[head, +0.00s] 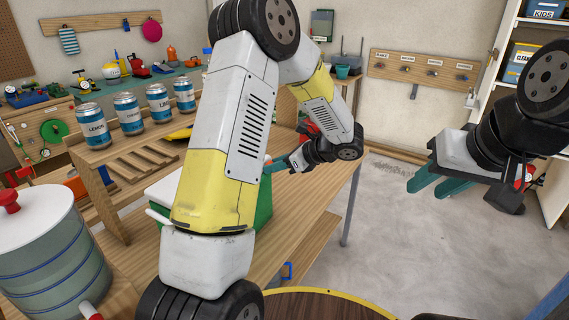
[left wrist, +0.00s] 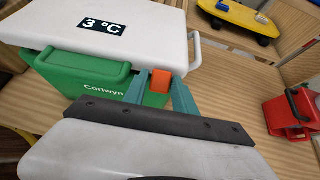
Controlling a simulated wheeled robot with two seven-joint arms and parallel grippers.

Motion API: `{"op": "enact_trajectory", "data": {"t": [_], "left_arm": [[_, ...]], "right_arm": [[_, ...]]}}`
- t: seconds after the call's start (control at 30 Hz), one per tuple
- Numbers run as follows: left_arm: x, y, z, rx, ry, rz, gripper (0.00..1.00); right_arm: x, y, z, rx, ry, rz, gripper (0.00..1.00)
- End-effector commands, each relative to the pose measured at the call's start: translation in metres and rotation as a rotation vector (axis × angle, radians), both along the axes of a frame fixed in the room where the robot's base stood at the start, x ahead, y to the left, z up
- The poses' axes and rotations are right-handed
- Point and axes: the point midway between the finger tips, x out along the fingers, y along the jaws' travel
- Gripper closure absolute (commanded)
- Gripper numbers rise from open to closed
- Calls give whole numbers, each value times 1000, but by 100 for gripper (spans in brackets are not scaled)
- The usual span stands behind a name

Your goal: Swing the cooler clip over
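The green cooler (left wrist: 85,77) has a white lid (left wrist: 160,42) marked "3 °C", which looks closed. In the head view the cooler (head: 264,205) is mostly hidden behind my left arm. The orange clip (left wrist: 160,80) is at the lid's near edge in the left wrist view. My left gripper (left wrist: 160,76) is open, with its teal fingers on either side of the clip; I cannot tell if they touch it. The left gripper (head: 276,166) is partly hidden in the head view. My right gripper (head: 428,182) is open and empty, over the floor at right.
A red box (left wrist: 290,114) stands on the wooden table right of the cooler. A yellow wheeled board (left wrist: 238,18) is behind it. Several cans (head: 131,114) stand on a raised wooden shelf, and a striped drum (head: 45,245) is at left. The floor (head: 400,235) at right is clear.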

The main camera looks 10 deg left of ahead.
Motion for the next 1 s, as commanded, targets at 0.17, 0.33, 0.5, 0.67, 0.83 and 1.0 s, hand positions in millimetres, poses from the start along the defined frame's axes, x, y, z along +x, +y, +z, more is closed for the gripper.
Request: {"op": "enact_trajectory", "data": {"t": [0.17, 0.33, 0.5, 0.67, 0.83, 1.0], "left_arm": [[0, 0, 0, -1, 0, 0, 51], [0, -1, 0, -2, 0, -1, 51], [-2, -10, 5, -2, -2, -4, 51], [-6, -23, 14, -2, -1, -5, 51], [-10, -37, 23, -2, -1, -5, 51], [-14, -50, 32, -3, -2, -4, 51]], "right_arm": [[0, 0, 0, 0, 0, 0, 64], [0, 0, 0, 0, 0, 0, 64], [0, 0, 0, 0, 0, 0, 64], [0, 0, 0, 0, 0, 0, 64], [0, 0, 0, 0, 0, 0, 64], [0, 0, 0, 0, 0, 0, 64]]}}
